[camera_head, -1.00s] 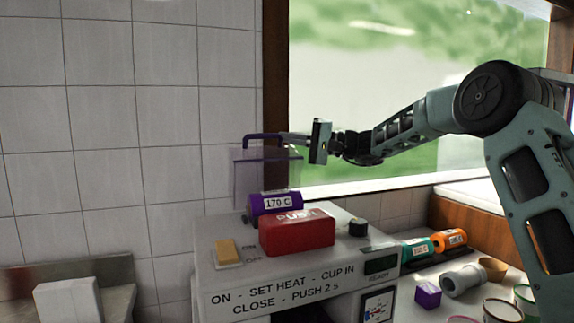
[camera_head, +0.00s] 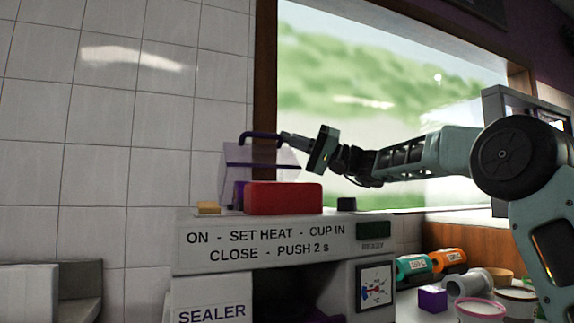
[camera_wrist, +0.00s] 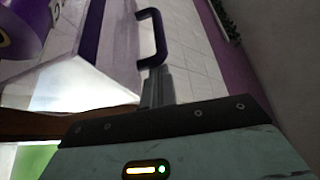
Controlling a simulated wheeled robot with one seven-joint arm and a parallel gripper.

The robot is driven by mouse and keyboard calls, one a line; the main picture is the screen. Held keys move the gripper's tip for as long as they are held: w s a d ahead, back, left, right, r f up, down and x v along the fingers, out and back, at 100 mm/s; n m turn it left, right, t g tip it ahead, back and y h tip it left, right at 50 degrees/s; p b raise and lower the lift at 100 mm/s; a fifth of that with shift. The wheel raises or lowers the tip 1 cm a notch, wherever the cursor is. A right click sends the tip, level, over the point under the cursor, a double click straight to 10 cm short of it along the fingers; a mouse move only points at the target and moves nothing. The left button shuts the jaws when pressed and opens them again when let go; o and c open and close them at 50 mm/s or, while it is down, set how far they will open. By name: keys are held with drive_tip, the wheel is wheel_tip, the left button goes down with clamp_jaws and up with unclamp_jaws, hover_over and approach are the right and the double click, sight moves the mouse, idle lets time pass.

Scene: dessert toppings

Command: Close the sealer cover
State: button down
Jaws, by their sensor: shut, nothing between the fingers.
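The sealer (camera_head: 345,239) is a light grey machine with printed instructions on its front. Its cover (camera_head: 262,157) is a clear, faintly purple panel, raised and tilted above the machine top. A dark purple bar handle (camera_head: 262,134) sits at its upper edge. My gripper (camera_head: 284,137) is shut and empty, its fingertips at the right end of the handle. In the wrist view the closed fingers (camera_wrist: 157,86) reach to the lower end of the purple handle (camera_wrist: 152,32), very close or touching. The clear cover (camera_wrist: 85,75) spreads left of them.
A red push block (camera_head: 283,198), a tan switch (camera_head: 208,207) and a black knob (camera_head: 346,204) are on the sealer top. A window is behind.

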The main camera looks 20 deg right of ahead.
drive_tip(key=shift+s+f+n+b, duration=0.4)
drive_tip(key=shift+s+f+b, duration=0.05)
drive_tip(key=shift+f+b, duration=0.25)
drive_tip(key=s+b, duration=0.1)
drive_tip(key=b, duration=0.2)
drive_tip(key=s+f+b, duration=0.1)
drive_tip(key=s+b, duration=0.1)
drive_tip(key=b, duration=0.2)
drive_tip(key=shift+s+f, duration=0.2)
drive_tip(key=shift+s, duration=0.1)
